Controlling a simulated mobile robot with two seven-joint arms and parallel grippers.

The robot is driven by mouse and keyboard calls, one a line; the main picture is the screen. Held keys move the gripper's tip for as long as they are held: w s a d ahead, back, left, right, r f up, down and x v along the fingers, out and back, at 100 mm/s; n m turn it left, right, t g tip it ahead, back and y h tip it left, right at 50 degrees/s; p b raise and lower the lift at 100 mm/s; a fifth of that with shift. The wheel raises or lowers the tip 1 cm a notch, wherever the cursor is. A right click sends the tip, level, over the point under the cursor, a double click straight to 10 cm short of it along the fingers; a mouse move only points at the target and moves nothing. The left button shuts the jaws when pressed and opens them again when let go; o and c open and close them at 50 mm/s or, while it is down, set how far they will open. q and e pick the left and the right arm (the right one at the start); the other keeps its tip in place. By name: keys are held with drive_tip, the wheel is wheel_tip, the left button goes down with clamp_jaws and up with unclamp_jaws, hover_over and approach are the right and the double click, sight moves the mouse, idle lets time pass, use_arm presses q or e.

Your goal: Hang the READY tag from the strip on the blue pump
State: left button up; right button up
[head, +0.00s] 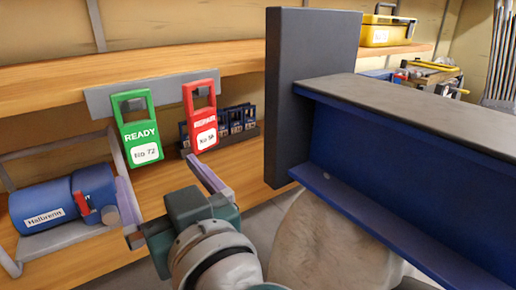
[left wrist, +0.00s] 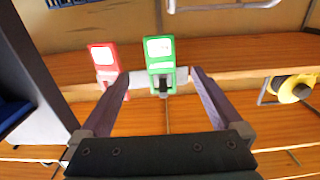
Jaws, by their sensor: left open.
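The green READY tag (head: 141,138) hangs by its loop from the grey strip (head: 170,88) on the shelf edge. A red REPAIR tag (head: 201,125) hangs to its right. The blue pump (head: 47,207), labelled Halbrenn, lies on the lower shelf at the left, with a red part (head: 82,203) at its right end. My left gripper (head: 155,170) is open and empty, in front of and below the green tag. In the left wrist view, which looks upside down, the green tag (left wrist: 159,50) shows between and beyond the open fingers (left wrist: 158,76), apart from them.
A dark upright post (head: 312,90) and a blue beam (head: 400,150) fill the right. A dark blue rack (head: 238,120) stands behind the red tag. A yellow box (head: 387,32) sits at the back right. A yellow round object (left wrist: 293,88) shows at the left wrist view's right edge.

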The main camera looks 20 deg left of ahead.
sight(141, 136)
use_arm(q)
drive_tip(key=b+x, duration=0.1)
drive_tip(key=x, duration=0.8)
drive_tip(key=shift+x, duration=0.8)
drive_tip(key=c, duration=1.2)
drive_tip(key=shift+r+p, duration=0.8)
drive_tip(key=shift+r, duration=0.05)
drive_tip(key=shift+d, duration=0.15)
